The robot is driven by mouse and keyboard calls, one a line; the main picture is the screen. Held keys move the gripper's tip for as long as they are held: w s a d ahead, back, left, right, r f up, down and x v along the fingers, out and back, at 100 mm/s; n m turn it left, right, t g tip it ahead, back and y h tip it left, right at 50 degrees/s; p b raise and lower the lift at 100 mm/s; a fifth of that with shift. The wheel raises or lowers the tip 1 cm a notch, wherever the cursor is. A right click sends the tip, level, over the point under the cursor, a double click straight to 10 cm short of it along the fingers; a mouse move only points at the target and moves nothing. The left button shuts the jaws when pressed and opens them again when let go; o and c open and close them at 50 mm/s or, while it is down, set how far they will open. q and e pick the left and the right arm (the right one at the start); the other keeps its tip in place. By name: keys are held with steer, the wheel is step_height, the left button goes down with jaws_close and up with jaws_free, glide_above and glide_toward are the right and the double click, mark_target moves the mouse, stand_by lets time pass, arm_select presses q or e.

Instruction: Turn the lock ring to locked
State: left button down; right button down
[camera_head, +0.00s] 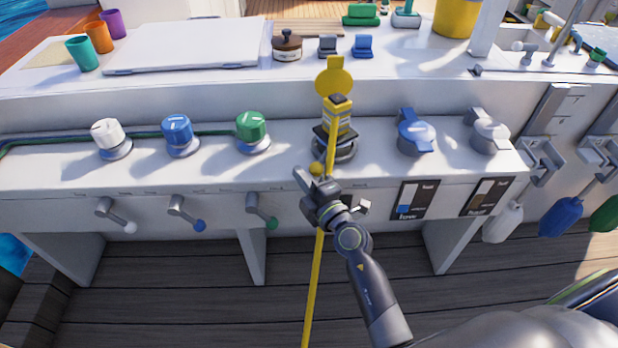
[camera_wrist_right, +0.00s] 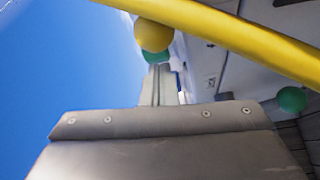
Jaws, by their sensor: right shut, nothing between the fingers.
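A dark grey ring (camera_head: 335,152) sits at the foot of the yellow-banded post (camera_head: 338,112) on the white console; it may be the lock ring, and its setting cannot be read. A long thin yellow pole (camera_head: 314,285) crosses in front of it, with a yellow disc (camera_head: 333,82) at the top. My right gripper (camera_head: 317,188) is shut and empty, below the ring at the console's front edge. A yellow ball (camera_head: 316,169) is just above it. In the right wrist view, the ball (camera_wrist_right: 153,35) appears just beyond the fingertips (camera_wrist_right: 159,82). My left gripper is out of view.
White (camera_head: 107,134), blue (camera_head: 178,131) and green (camera_head: 251,127) knobs stand left, with ball-ended levers below. A blue-handled valve (camera_head: 415,137) and a grey one (camera_head: 490,133) stand right. In the right wrist view, the yellow pole (camera_wrist_right: 235,32) passes close overhead.

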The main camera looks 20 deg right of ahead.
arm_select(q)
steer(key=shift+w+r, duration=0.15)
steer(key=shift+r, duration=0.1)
arm_select(e)
steer(key=shift+s+d+f, duration=0.1)
steer(key=shift+d+f, duration=0.05)
steer(key=shift+d, duration=0.65)
steer(key=shift+s+d, duration=0.1)
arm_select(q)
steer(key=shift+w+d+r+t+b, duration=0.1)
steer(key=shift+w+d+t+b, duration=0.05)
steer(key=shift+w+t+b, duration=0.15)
arm_select(e)
steer(key=shift+s+d+n+y, duration=0.25)
steer(key=shift+n+y, duration=0.15)
steer(key=shift+y, duration=0.2)
